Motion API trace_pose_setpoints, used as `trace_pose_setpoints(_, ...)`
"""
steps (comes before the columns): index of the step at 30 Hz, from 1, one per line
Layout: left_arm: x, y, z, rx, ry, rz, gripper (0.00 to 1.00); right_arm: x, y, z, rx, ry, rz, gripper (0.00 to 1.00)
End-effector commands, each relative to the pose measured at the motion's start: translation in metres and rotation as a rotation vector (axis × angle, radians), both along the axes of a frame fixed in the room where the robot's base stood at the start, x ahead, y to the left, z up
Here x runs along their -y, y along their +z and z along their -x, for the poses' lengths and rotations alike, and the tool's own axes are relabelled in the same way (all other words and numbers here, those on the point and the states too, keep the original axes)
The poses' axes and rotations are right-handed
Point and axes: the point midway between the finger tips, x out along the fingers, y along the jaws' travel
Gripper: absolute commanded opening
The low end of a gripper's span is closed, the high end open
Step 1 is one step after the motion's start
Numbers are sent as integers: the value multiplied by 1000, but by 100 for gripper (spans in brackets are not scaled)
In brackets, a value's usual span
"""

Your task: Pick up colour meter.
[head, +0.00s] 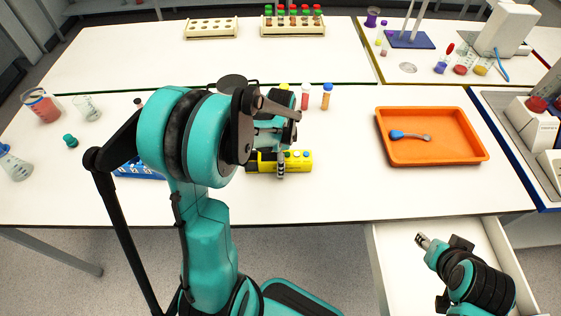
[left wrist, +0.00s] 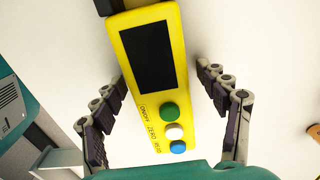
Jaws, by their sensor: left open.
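The yellow colour meter (head: 298,161) lies on the white table behind my left arm, partly hidden by it. In the left wrist view the meter (left wrist: 153,60) shows a dark screen and green, white and blue buttons. My left gripper (head: 281,160) is over it, pointing down. In the left wrist view the open fingers of this gripper (left wrist: 161,77) stand on either side of the meter; the right finger has a visible gap to it, the left finger is close to its edge. My right gripper (head: 424,241) is low at the right, over an open drawer, away from the meter.
Small capped vials (head: 326,96) stand just behind the meter. An orange tray (head: 432,160) with a blue-ended spoon (head: 410,135) is to the right. The open white drawer (head: 392,275) juts out below the table edge. The table between meter and tray is clear.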

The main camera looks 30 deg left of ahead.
Motion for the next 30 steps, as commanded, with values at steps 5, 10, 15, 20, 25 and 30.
trace_pose_setpoints(5, 0, 0, 0, 0, 0, 0, 35, 0, 0, 0, 0, 0, 0, 40)
trace_pose_setpoints(10, 0, 0, 0, 0, 0, 0, 6, 0, 0, 0, 0, 0, 0, 40)
trace_pose_setpoints(15, 0, 1, 0, 0, 0, 0, 6, 0, 0, 0, 0, 0, 0, 40)
trace_pose_setpoints(20, 0, 7, 0, 0, 0, 0, 6, 0, 3, 0, 0, 0, 0, 40)
trace_pose_setpoints(25, 0, 30, 0, 0, 0, 0, 6, 0, 13, 0, 0, 0, 0, 40)
trace_pose_setpoints(30, 22, 57, -6, 0, -6, 0, 6, 0, 24, 0, 0, 0, 0, 40)
